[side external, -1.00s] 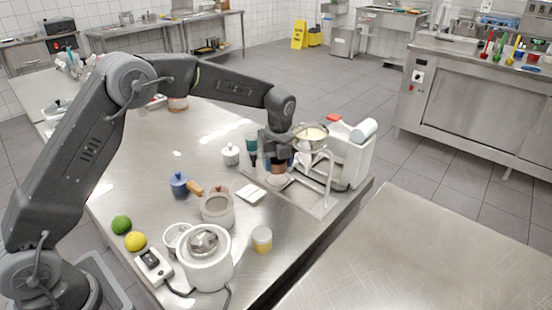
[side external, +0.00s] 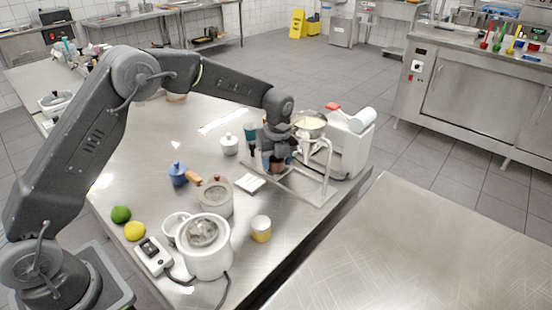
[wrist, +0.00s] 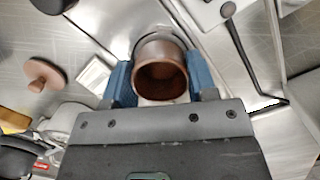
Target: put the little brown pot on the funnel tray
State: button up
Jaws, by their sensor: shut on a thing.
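The little brown pot (wrist: 160,82) is upright between the two blue fingers of my gripper (wrist: 163,84), its open mouth toward the wrist camera. In the side external view my gripper (side external: 277,160) points down over the funnel tray (side external: 318,199), a flat steel tray with an upright wire frame. A metal funnel bowl (side external: 310,130) with pale contents sits high on that frame, just right of my gripper. The pot is mostly hidden by the fingers there. I cannot tell whether its base touches the tray.
A white machine (side external: 345,150) stands close behind the frame on the right. A small white dish (side external: 250,184), a yellow-banded jar (side external: 261,229), a lidded pot (side external: 215,198) and a white jar (side external: 229,144) are to the left. The frame's post is close to my gripper.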

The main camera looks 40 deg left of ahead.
jog(key=shift+f, duration=0.15)
dwell(0.3)
jog(key=o, duration=1.4)
jog(key=shift+r, duration=3.5)
jog(key=shift+r, duration=0.1)
